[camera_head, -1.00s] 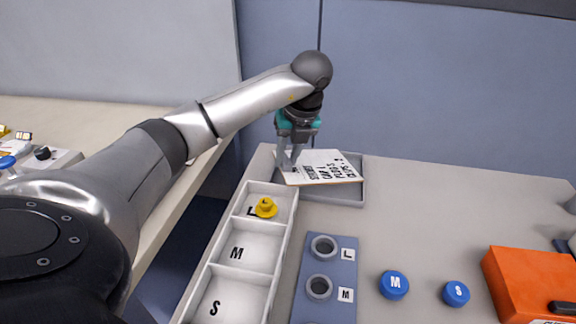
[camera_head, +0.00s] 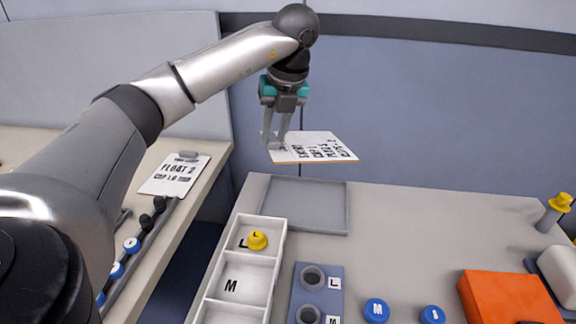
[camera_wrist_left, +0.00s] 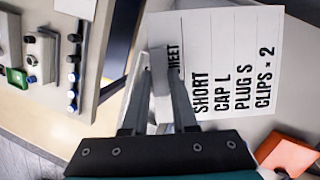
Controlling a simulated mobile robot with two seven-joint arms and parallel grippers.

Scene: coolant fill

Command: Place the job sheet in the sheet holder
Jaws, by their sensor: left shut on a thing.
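The job sheet (camera_head: 318,147) is a white board with black printed lines. My left gripper (camera_head: 277,142) is shut on its left edge and holds it in the air above the back of the table. In the left wrist view the sheet (camera_wrist_left: 232,55) reads SHORT, CAP L, PLUG S, CLIPS × 2, and the gripper (camera_wrist_left: 160,85) covers part of its heading. A shallow grey tray (camera_head: 340,214) lies empty below the sheet at the table's back edge. I cannot tell which thing is the sheet holder. My right gripper is not in view.
A white compartment tray (camera_head: 283,238) holds a yellow cap (camera_head: 257,240). A blue block (camera_head: 331,295), blue caps (camera_head: 376,310) and an orange box (camera_head: 505,298) stand on the table. Another sheet (camera_head: 174,174) lies on the left bench. A gap separates bench and table.

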